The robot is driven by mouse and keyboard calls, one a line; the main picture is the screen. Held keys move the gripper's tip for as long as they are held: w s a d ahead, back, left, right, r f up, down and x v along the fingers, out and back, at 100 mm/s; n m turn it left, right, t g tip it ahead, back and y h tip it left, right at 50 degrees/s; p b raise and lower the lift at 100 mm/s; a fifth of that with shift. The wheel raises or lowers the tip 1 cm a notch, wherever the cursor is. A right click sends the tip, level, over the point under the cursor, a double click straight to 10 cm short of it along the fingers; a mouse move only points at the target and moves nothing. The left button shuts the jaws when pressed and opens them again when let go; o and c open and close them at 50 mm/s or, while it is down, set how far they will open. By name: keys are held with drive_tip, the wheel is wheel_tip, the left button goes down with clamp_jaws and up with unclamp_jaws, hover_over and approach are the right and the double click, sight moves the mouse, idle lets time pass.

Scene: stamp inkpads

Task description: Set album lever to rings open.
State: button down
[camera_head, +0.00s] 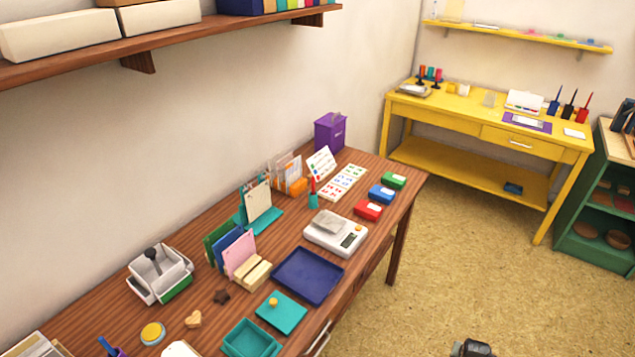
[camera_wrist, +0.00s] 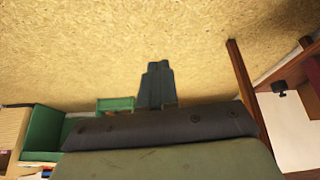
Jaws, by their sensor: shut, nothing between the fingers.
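I cannot pick out the album's lever or rings for sure. A pale, flat, page-like thing (camera_head: 38,346) is cut off at the bottom left corner of the head view; it may be the album. Another white thing (camera_head: 181,349) is cut off at the bottom edge. A white boxy device (camera_head: 160,273) with a dark knobbed handle and a green base stands at the table's left. My gripper (camera_head: 473,349) is at the bottom edge of the head view, over the floor and apart from the table. In the wrist view its fingers (camera_wrist: 157,68) are together and empty.
The brown table (camera_head: 110,299) holds a navy tray (camera_head: 307,276), a white scale (camera_head: 336,234), teal boxes (camera_head: 250,340) and colored inkpads (camera_head: 367,210). A shelf (camera_head: 180,43) overhangs its back. A yellow desk (camera_head: 470,113) and green cabinet (camera_head: 592,247) stand beyond clear floor.

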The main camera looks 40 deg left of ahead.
drive_tip(key=w+a+r+t+y, duration=0.1)
drive_tip(key=w+a+r+t, duration=0.1)
drive_tip(key=w+a+r, duration=0.3)
drive_tip(key=w+a+r+t+y, duration=0.1)
drive_tip(key=w+a+r+t, duration=0.15)
drive_tip(key=w+r, duration=0.45)
drive_tip(key=w+a+r+t+y, duration=0.3)
drive_tip(key=w+a+r, duration=0.1)
drive_tip(key=a+r, duration=0.6)
drive_tip(key=w+a+r+t+y, duration=0.3)
drive_tip(key=w+a+r, duration=0.1)
drive_tip(key=a+r, duration=0.7)
drive_tip(key=s+a+r+m+y, duration=0.2)
drive_tip(key=s+a+r+y, duration=0.15)
drive_tip(key=a, duration=0.45)
drive_tip(key=s+a+r+m+y, duration=0.25)
drive_tip(key=s+a, duration=0.25)
drive_tip(key=a, duration=0.3)
drive_tip(key=s+a+m+g+y, duration=0.35)
drive_tip(key=s+a+m, duration=0.35)
drive_tip(key=s+a, duration=0.95)
drive_tip(key=x, duration=0.8)
drive_tip(key=shift+s+r+t, duration=0.15)
drive_tip(key=shift+r+t, duration=0.15)
drive_tip(key=shift+r, duration=0.1)
drive_tip(key=shift+n, duration=0.25)
